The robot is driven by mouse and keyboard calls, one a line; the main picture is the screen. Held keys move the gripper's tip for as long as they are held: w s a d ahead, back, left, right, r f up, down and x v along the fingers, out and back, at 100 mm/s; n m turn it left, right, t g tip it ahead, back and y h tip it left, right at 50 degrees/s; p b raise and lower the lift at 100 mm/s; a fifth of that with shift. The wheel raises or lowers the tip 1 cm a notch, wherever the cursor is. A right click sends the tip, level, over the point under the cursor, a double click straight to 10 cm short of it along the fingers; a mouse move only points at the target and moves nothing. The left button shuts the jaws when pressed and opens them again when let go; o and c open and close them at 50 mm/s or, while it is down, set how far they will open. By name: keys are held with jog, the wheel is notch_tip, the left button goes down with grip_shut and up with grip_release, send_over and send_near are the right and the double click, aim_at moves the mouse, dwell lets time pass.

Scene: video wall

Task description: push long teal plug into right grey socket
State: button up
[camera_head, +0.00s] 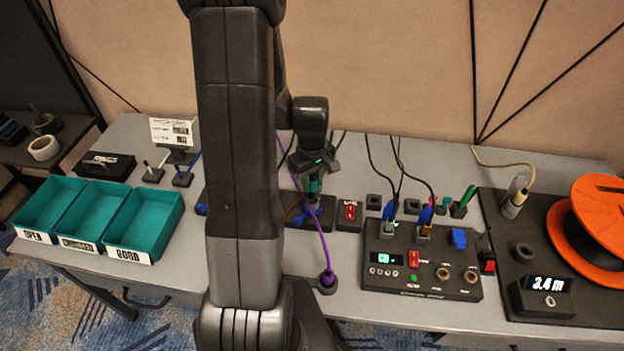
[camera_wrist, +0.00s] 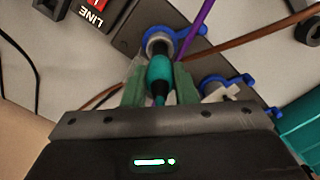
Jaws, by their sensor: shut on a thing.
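My gripper (camera_head: 314,172) is shut on the teal plug (camera_head: 313,186), which points down over a dark socket block (camera_head: 325,212). In the wrist view, the green fingers (camera_wrist: 160,85) hold the plug (camera_wrist: 160,70) from both sides. Its front end is at the grey socket with a blue collar (camera_wrist: 158,35), the right one as the head camera sees it. The plug looks lined up with it; how deep it sits, I cannot tell. A second grey socket with a blue lever (camera_wrist: 213,84) lies beside it. My arm hides part of the block in the head view.
A purple cable (camera_head: 322,240) runs past the block to a round grey base (camera_head: 327,281). A brown cable (camera_wrist: 235,37) crosses the block. A red LINE switch (camera_head: 350,212) and a control box (camera_head: 421,262) stand to the right, teal bins (camera_head: 143,222) to the left.

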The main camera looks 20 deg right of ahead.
aim_at(312, 189)
jog(key=shift+f, duration=0.2)
jog(key=shift+f+b, duration=0.45)
jog(key=shift+b, duration=0.15)
jog(key=shift+f, duration=0.25)
jog(key=shift+f+b, duration=0.25)
jog(key=shift+b, duration=0.25)
jog(key=shift+f, duration=0.15)
dwell(0.5)
jog(key=shift+f+b, duration=0.45)
jog(key=shift+b, duration=0.1)
jog(key=shift+f, duration=0.15)
